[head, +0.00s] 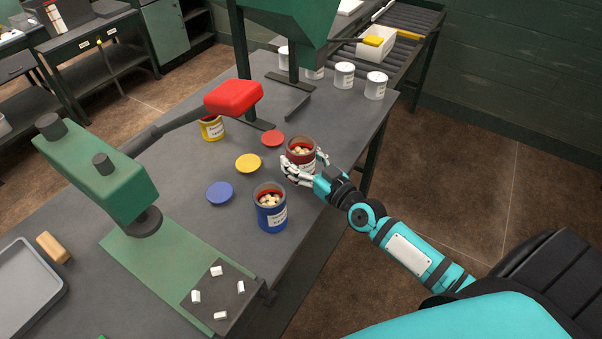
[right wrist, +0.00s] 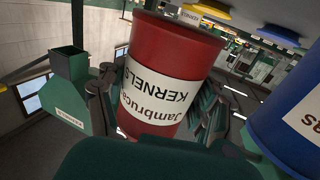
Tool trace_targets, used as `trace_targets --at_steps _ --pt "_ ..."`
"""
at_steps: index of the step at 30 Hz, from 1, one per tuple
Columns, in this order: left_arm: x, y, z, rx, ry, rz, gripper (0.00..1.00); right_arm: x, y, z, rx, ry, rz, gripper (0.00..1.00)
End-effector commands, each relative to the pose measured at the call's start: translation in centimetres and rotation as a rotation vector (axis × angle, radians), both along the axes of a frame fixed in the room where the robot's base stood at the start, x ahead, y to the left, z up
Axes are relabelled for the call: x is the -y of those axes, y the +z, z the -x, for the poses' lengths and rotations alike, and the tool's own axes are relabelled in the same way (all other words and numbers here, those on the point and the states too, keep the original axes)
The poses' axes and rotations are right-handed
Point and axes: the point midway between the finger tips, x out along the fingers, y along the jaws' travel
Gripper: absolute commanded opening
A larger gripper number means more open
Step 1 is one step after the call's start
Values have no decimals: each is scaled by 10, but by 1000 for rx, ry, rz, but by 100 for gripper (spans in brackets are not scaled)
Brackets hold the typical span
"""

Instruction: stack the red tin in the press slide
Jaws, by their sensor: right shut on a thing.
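The red tin (head: 301,150), open and filled with pale kernels, is at the right side of the table below the green hopper. My right gripper (head: 300,168) is shut on it. In the right wrist view the red tin (right wrist: 165,75) sits between the fingers, its white label reading KERNELS. I cannot tell whether it touches the table. The press slide (head: 220,295) is a dark plate with several white corner blocks at the front of the green press (head: 100,170); it is empty. My left gripper is not in view.
A blue tin (head: 270,208) of kernels stands just in front of the red tin. Blue (head: 220,193), yellow (head: 248,163) and red (head: 272,139) lids lie to its left. White tins (head: 376,86) line the back edge.

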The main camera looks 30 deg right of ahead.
Motion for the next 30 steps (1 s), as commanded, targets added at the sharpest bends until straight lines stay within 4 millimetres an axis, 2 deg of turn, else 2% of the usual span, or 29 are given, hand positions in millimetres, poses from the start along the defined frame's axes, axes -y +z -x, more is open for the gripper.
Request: trace_targets --at_steps 1,3,6,20,21,27,30 --pt "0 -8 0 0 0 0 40 0 -13 0 -1 2 4 26" --pt "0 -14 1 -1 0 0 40 1 -25 0 -3 1 6 26" --pt "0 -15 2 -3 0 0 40 0 -35 0 -1 1 5 26" --pt "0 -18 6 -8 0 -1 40 0 -42 0 0 0 0 26" --pt "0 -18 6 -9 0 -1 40 0 -43 0 -1 0 1 67" --pt "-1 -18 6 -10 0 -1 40 0 -42 0 -2 1 1 91" --pt "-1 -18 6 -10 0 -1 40 0 -42 0 -2 1 1 91"
